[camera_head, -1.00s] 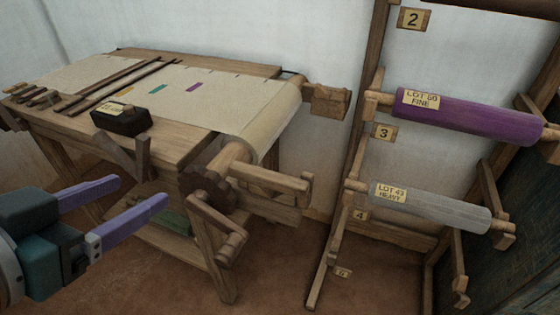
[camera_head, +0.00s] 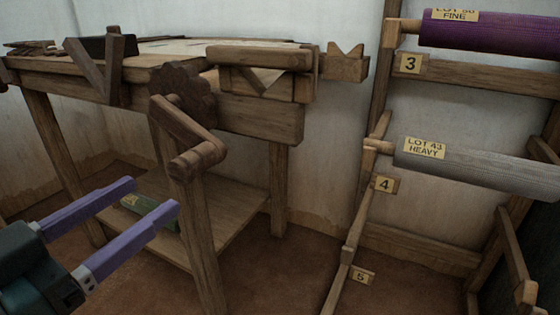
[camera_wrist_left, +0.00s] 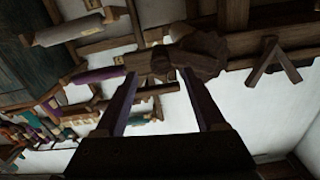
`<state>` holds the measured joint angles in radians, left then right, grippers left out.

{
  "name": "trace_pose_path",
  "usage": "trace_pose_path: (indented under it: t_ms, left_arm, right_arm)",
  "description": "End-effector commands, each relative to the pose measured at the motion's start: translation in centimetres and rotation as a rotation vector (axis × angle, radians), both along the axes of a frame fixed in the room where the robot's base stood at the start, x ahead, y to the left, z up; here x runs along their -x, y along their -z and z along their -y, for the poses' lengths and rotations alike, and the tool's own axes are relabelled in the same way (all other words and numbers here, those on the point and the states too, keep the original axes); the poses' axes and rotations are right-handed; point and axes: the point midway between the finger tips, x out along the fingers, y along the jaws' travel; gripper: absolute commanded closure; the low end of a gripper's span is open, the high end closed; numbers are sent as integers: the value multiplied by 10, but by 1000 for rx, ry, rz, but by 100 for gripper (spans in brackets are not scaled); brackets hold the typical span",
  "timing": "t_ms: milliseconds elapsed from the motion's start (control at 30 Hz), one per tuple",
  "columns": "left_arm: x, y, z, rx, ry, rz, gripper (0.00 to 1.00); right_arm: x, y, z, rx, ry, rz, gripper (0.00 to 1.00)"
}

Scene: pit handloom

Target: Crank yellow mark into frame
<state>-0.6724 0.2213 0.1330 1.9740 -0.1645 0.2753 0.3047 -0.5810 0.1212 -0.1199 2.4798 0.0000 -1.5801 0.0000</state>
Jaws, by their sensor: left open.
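The wooden crank (camera_head: 188,125) hangs from a dark toothed wheel (camera_head: 185,92) at the loom's front corner, its handle (camera_head: 197,160) at the lower end. The pale cloth (camera_head: 170,45) on the loom top shows almost edge-on, so its coloured marks, the yellow one included, cannot be made out. My left gripper (camera_head: 154,196) is open and empty, below and left of the crank handle and apart from it in the head view. In the left wrist view the open fingers (camera_wrist_left: 160,78) point toward the dark wooden crank parts (camera_wrist_left: 195,58). My right gripper is not in view.
A loom leg (camera_head: 200,240) and a lower shelf (camera_head: 225,215) with a green item (camera_head: 150,212) stand near my left gripper. A dark block (camera_head: 107,47) sits on the loom. At right, a rack holds a purple roll (camera_head: 490,32) and a grey roll (camera_head: 480,165).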

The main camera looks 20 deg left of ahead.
Motion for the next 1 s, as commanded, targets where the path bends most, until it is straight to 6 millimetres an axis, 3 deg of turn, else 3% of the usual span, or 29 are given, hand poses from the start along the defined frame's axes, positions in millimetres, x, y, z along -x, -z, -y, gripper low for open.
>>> trace_pose_path:
  t_ms: [200,400,800,1000]
  left_arm:
    - [-44,1,3,-2,1,5,28]
    - [-72,1,6,-1,0,1,28]
    - [-82,0,7,0,-1,-2,28]
    - [-82,0,7,0,-1,-2,48]
  right_arm:
    - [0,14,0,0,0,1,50]
    - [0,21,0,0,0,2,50]
    - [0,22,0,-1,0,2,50]
    - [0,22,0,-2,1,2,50]
